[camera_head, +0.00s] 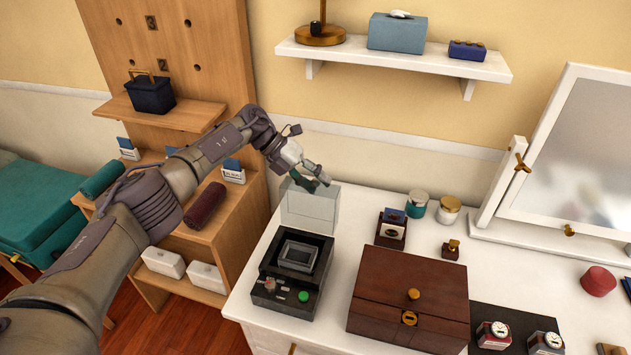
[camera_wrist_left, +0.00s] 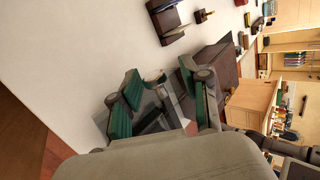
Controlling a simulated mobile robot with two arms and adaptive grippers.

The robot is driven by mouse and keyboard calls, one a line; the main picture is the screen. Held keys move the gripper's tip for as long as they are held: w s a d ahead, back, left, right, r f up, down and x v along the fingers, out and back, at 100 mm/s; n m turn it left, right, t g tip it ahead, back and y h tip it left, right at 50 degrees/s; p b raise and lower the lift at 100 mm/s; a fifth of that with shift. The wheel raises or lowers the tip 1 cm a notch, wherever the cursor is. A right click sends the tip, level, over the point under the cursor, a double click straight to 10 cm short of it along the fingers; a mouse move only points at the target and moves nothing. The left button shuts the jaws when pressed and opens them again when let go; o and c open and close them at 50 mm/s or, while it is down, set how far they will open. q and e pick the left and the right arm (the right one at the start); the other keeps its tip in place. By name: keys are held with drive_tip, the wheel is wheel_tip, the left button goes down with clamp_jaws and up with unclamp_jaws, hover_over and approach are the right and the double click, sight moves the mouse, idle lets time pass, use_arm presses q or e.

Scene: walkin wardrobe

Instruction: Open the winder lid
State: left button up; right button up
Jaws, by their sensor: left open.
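The winder (camera_head: 270,289) is a black box on the white dresser top, with a grey-framed cushion holder inside and a green button on its front. Its clear lid (camera_head: 308,212) stands raised, roughly upright, at the back of the box. My left gripper (camera_head: 312,184) is open at the lid's top edge; I cannot tell whether it touches. In the left wrist view, the green-padded fingers of the left gripper (camera_wrist_left: 165,98) are spread, with the clear lid partly visible between and below them. My right gripper is not in view.
A brown wooden box (camera_head: 375,291) stands right of the winder. Small jars (camera_head: 448,209), a card holder (camera_head: 391,230) and a mirror (camera_head: 570,160) stand farther right. A wall shelf (camera_head: 400,56) hangs above. Wooden shelving (camera_head: 215,215) is on the left.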

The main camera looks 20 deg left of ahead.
use_arm(q)
drive_tip(key=w+v, duration=0.1)
drive_tip(key=v, duration=1)
drive_tip(key=shift+s+a+r, duration=0.25)
drive_tip(key=shift+s+r, duration=0.1)
drive_tip(key=shift+s, duration=0.1)
